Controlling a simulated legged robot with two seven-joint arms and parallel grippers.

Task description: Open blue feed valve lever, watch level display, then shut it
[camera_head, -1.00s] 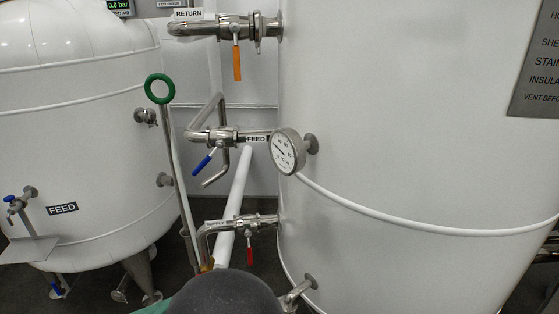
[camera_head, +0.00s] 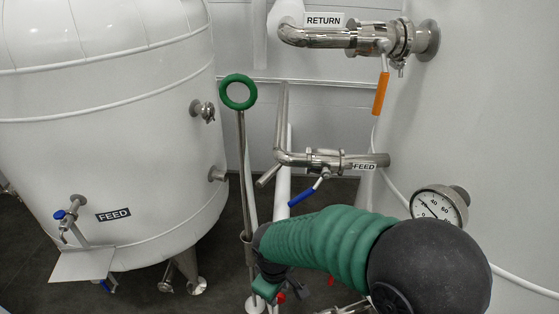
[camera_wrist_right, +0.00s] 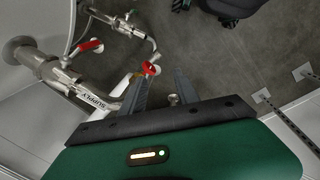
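The blue feed valve lever (camera_head: 306,194) slants down to the left below a steel pipe labelled FEED (camera_head: 363,166) in the head view. It is not identifiable in the right wrist view. My right arm reaches in from the lower right, below the lever; its gripper is small and partly hidden there. In the right wrist view my right gripper (camera_wrist_right: 161,84) has its two fingers apart with nothing held between them. A red lever (camera_wrist_right: 150,68) shows just beyond the left fingertip. I recognise no level display. My left gripper is not in view.
An orange lever (camera_head: 381,93) hangs from the RETURN pipe (camera_head: 322,38) above. A dial gauge (camera_head: 438,206) sticks out of the right tank. A green ring (camera_head: 238,92) tops a pole left of the feed pipe. The left tank (camera_head: 120,170) has its own blue-handled tap (camera_head: 60,214).

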